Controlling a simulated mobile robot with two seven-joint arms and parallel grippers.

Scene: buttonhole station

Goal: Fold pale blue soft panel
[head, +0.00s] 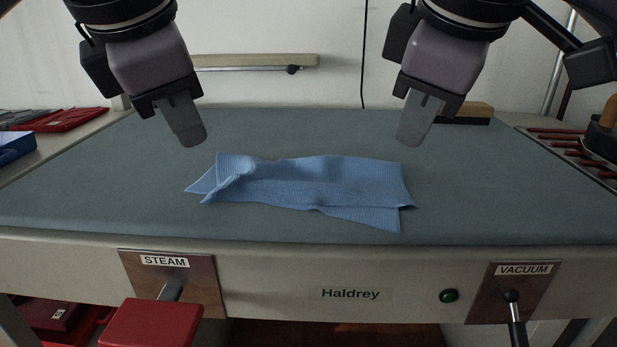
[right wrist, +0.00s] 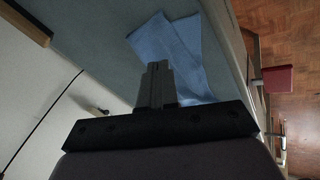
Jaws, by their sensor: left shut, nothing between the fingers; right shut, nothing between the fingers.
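The pale blue soft panel (head: 310,182) lies on the grey padded table top (head: 110,200), near its middle. It is folded over on itself into a long, uneven strip, with a corner sticking out at the left and another at the lower right. A ridge or crumple shows near its left end. My left gripper (head: 190,138) is shut and empty, above and left of the panel. My right gripper (head: 410,138) is shut and empty, above the panel's right end. In the right wrist view the fingers (right wrist: 156,85) hide part of the panel (right wrist: 172,45).
A wood-topped block (head: 468,112) sits at the back right. A rack with reddish rods (head: 570,140) is at the right. Red folders (head: 72,120) and a blue box (head: 14,147) are at the left. Steam (head: 165,262) and vacuum (head: 522,270) controls are on the front edge. The table around the panel is clear.

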